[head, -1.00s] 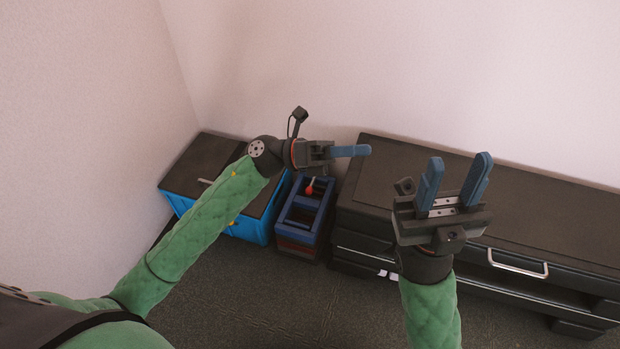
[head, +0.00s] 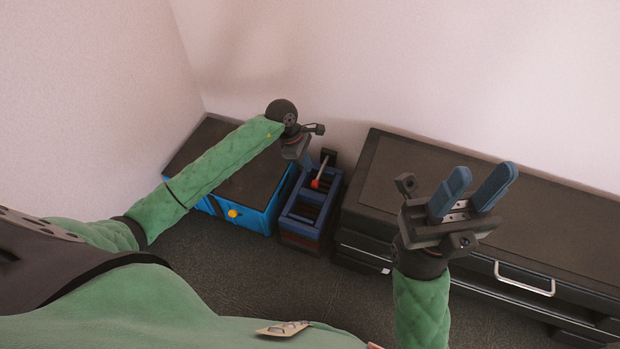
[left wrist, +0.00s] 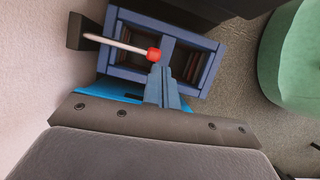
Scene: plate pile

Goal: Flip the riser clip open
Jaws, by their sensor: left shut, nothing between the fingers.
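The riser clip (head: 321,172) looks like a pale rod with a red tip, lying over the blue rack (head: 288,221) from a dark block at the rack's back. In the left wrist view the clip (left wrist: 122,44) reaches across the rack (left wrist: 140,15) to its middle bar. My left gripper (left wrist: 160,72) is shut and empty, its blue fingertips just beside the red tip; I cannot tell if they touch. My right gripper (head: 485,178) is open and empty, fingers up, far right of the rack.
A blue box with a dark top (head: 247,181) stands left of the rack. A long dark cabinet (head: 570,232) with a metal handle (head: 525,279) stands to the right. The wall is close behind. Dark floor (head: 230,281) in front is clear.

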